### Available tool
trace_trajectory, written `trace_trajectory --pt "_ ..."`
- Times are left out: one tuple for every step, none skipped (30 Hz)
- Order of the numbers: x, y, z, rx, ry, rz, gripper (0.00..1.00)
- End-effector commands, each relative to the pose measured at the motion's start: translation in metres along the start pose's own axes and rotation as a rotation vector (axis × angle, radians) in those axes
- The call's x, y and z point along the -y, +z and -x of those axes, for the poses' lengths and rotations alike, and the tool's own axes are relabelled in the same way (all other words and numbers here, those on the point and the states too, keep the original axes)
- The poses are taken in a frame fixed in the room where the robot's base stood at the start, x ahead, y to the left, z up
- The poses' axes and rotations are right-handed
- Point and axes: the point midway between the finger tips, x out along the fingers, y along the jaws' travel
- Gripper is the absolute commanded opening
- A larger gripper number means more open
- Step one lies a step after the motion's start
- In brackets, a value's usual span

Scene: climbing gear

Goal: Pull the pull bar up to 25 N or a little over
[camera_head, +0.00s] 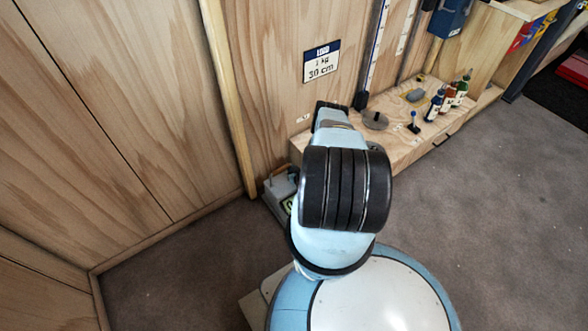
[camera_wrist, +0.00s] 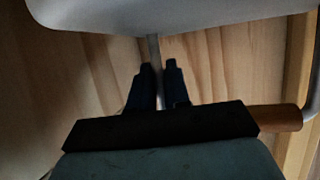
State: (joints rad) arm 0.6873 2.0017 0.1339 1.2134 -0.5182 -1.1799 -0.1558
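In the wrist view, the two dark fingers of my gripper (camera_wrist: 160,75) point up the picture, a narrow gap between them. A thin grey upright rod shows at this gap. A wooden bar (camera_wrist: 277,117), apparently the pull bar, sticks out at the right from behind a black block, with curved grey metal by its end. Most of the bar is hidden, so I cannot tell whether the fingers grip it. In the head view, a grey-green box (camera_head: 279,196) stands on the floor by the wall, partly behind my arm. Its reading is not legible. My gripper is hidden there.
A wooden ledge (camera_head: 400,150) along the wall holds a grey disc (camera_head: 375,120), a small blue-topped item and several bottles (camera_head: 447,98). A sign (camera_head: 321,62) hangs above. A wooden post (camera_head: 228,95) stands left of the box. The carpet at right is clear.

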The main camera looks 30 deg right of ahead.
Motion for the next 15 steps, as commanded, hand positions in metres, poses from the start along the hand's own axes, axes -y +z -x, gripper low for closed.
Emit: trace_trajectory --pt "0.0002 0.0 0.0 0.0 0.0 0.0 0.09" --pt "0.0002 0.0 0.0 0.0 0.0 0.0 0.06" --pt "0.0002 0.0 0.0 0.0 0.0 0.0 0.02" --pt "0.0002 0.0 0.0001 0.0 0.0 0.0 0.0" --pt "0.0002 0.0 0.0001 0.0 0.0 0.0 0.0" --pt "0.0001 0.0 0.0001 0.0 0.0 0.0 0.0" --pt "0.0001 0.0 0.0001 0.0 0.0 0.0 0.0" --pt "0.0001 0.0 0.0001 0.0 0.0 0.0 0.0" --pt "0.0001 0.0 0.0001 0.0 0.0 0.0 0.0" --pt "0.0001 0.0 0.0001 0.0 0.0 0.0 0.0" --pt "0.0001 0.0 0.0001 0.0 0.0 0.0 0.0" --pt "0.0001 0.0 0.0001 0.0 0.0 0.0 0.0" --pt "0.0 -0.0001 0.0002 0.0 0.0 0.0 0.0" --pt "0.0 -0.0002 0.0002 0.0 0.0 0.0 0.0" --pt "0.0 -0.0005 0.0003 0.0 0.0 0.0 0.0"
